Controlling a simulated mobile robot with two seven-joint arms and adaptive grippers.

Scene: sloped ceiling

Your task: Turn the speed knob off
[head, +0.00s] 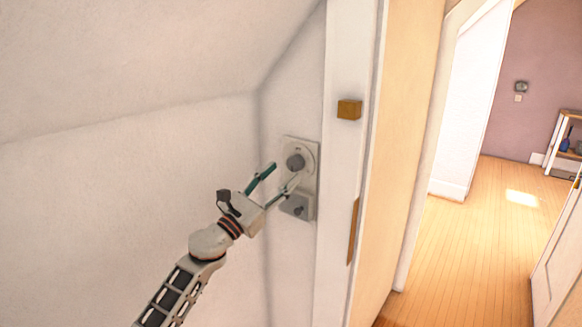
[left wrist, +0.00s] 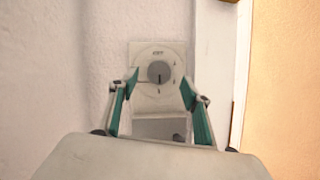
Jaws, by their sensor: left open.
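The speed knob (head: 295,162) is a round grey dial on a pale plate (head: 311,147) fixed to the narrow wall beside the door frame. In the left wrist view the knob (left wrist: 157,72) sits between and beyond my fingertips, with small marking above it that is too small to read surely. My left gripper (head: 283,177) is open, its green-padded fingers pointing at the plate, just short of and slightly below the knob. It also shows in the left wrist view (left wrist: 158,85) with nothing between the fingers. My right gripper is not in view.
A second grey box with a small knob (head: 297,207) is mounted just below the plate. A white door frame (head: 345,180) with brass hardware (head: 349,109) stands close on the right. A sloped ceiling (head: 130,50) hangs over the left. Open wooden floor (head: 470,240) lies beyond the doorway.

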